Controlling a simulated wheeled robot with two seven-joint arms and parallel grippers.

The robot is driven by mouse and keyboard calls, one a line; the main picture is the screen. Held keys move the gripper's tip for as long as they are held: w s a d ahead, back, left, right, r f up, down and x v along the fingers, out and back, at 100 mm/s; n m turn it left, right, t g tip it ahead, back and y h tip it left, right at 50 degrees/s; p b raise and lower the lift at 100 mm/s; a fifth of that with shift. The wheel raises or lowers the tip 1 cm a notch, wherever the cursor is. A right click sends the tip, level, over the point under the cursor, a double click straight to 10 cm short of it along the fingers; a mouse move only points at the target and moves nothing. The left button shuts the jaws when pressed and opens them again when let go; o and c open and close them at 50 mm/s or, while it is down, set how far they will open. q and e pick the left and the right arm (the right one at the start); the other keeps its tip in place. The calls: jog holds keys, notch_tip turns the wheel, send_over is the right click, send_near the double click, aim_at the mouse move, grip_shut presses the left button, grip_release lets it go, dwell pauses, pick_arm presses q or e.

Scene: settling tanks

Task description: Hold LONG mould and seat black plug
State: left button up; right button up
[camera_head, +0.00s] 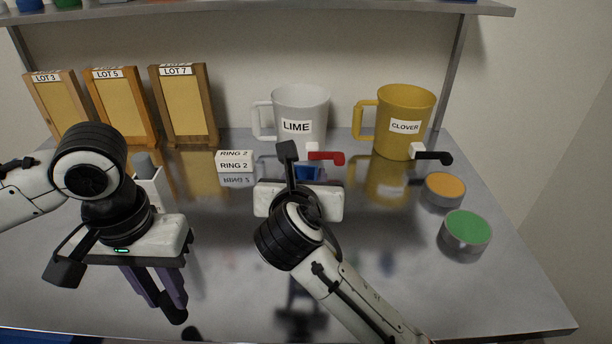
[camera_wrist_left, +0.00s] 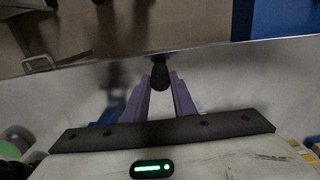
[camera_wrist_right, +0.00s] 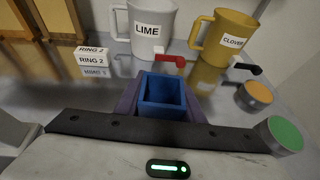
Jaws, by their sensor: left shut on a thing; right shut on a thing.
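My left gripper (camera_head: 160,290) is at the front left of the bench, its purple fingers pointing down. It is shut on a black plug (camera_head: 173,313), whose rounded dark end also shows between the fingertips in the left wrist view (camera_wrist_left: 160,76). My right gripper (camera_wrist_right: 160,98) is shut on a blue, square, open-topped mould (camera_wrist_right: 162,94) in front of the LIME tank. In the head view the mould (camera_head: 308,172) is mostly hidden behind the right gripper. I see no LONG label. The plug and mould are well apart.
The grey LIME tank (camera_head: 300,106) with a red tap (camera_head: 328,157) and yellow CLOVER tank (camera_head: 403,110) stand behind. A RING 2 block (camera_head: 235,160), a white holder (camera_head: 148,192), and orange (camera_head: 445,188) and green (camera_head: 466,231) tins stand around. The front middle is clear.

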jog(key=o, duration=1.3)
jog(key=shift+c, duration=0.2)
jog(key=v, duration=1.2)
jog(key=shift+s+d, duration=0.1)
